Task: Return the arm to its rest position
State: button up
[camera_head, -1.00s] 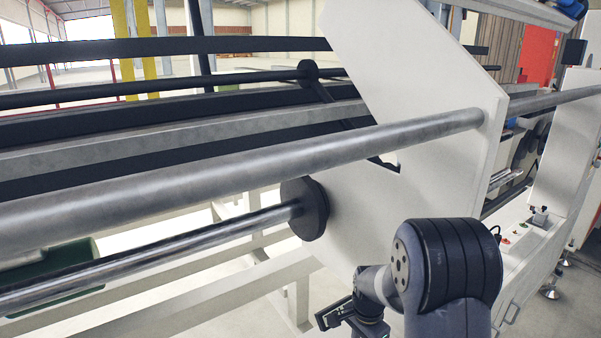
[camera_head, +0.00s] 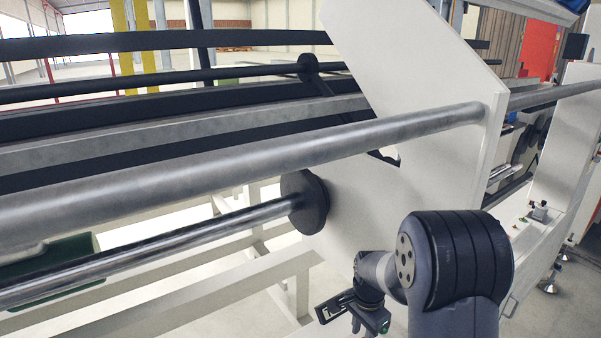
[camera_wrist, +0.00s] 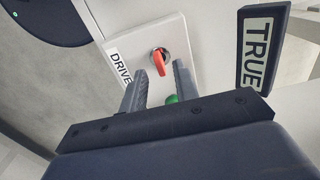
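My arm (camera_head: 455,262) rises at the lower right of the head view, in front of the white end plate of the rack. Its wrist is folded down to the left, near the bottom edge. My gripper (camera_wrist: 158,84) shows in the wrist view with its two grey fingers apart and nothing held between them. Beyond the fingertips is a white panel with a red rotary switch (camera_wrist: 161,62) and a DRIVE label (camera_wrist: 119,68). A green button (camera_wrist: 172,99) shows between the fingers, partly hidden by the gripper body. I cannot tell the distance to the panel.
A long grey roller (camera_head: 240,165) and a thinner shiny shaft (camera_head: 150,255) with a black disc (camera_head: 304,202) cross the head view. The white end plate (camera_head: 420,75) stands behind my arm. A sign reading TRUE (camera_wrist: 258,45) is at the right of the wrist view.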

notch_tip(320, 180, down, 2)
jog(key=shift+f, duration=0.25)
jog(key=n+p, duration=0.1)
jog(key=n, duration=0.3)
jog(key=n+p, duration=0.1)
jog(key=n, duration=0.4)
jog(key=n+p, duration=0.2)
jog(key=n, duration=0.2)
jog(key=shift+n, duration=0.4)
jog(key=n+p, duration=0.2)
jog(key=n, duration=0.2)
jog(key=shift+r, duration=2.15)
jog(key=shift+s, duration=0.1)
